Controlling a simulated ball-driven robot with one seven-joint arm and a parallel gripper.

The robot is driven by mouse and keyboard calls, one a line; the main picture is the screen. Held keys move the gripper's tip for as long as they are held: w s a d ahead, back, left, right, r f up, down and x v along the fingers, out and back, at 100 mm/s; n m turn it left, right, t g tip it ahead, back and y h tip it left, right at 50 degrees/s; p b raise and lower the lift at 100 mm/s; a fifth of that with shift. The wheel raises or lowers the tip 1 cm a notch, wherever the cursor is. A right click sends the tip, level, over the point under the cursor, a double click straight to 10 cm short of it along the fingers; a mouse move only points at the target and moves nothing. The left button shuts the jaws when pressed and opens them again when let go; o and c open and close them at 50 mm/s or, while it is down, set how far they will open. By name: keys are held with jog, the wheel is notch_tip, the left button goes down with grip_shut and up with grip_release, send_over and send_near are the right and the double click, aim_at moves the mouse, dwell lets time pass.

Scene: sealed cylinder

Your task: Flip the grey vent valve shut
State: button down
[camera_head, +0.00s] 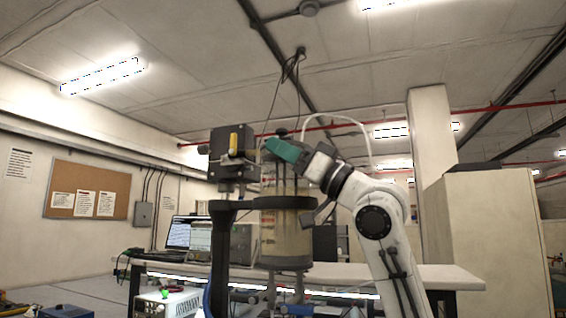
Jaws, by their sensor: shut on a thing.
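The sealed cylinder (285,228) stands upright in the middle of the view, clear-walled with dark bands and murky tan contents. My gripper (283,150), with a teal front end and dark body, reaches in from the right to the cylinder's top. Its jaws are shut at the top fittings. The grey vent valve is not clearly visible; the teal end covers that part of the top. A small dark knob (282,132) shows just above the teal end. The valve's lever position cannot be told.
A black box with a yellow handle (234,143) stands on a dark post, close left of the cylinder. A white hose (345,120) arches over my arm.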

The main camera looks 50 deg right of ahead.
jog(key=shift+f+t+b, duration=0.1)
jog(key=shift+t+b, duration=0.3)
jog(key=c, duration=1.4)
grip_release()
jog(key=shift+c, duration=0.2)
jog(key=shift+d+f, duration=0.1)
jog(key=b+v, duration=0.3)
jog(key=v, duration=0.7)
jog(key=shift+s+f, duration=0.25)
jog(key=shift+o, duration=0.3)
jog(key=shift+d, duration=0.1)
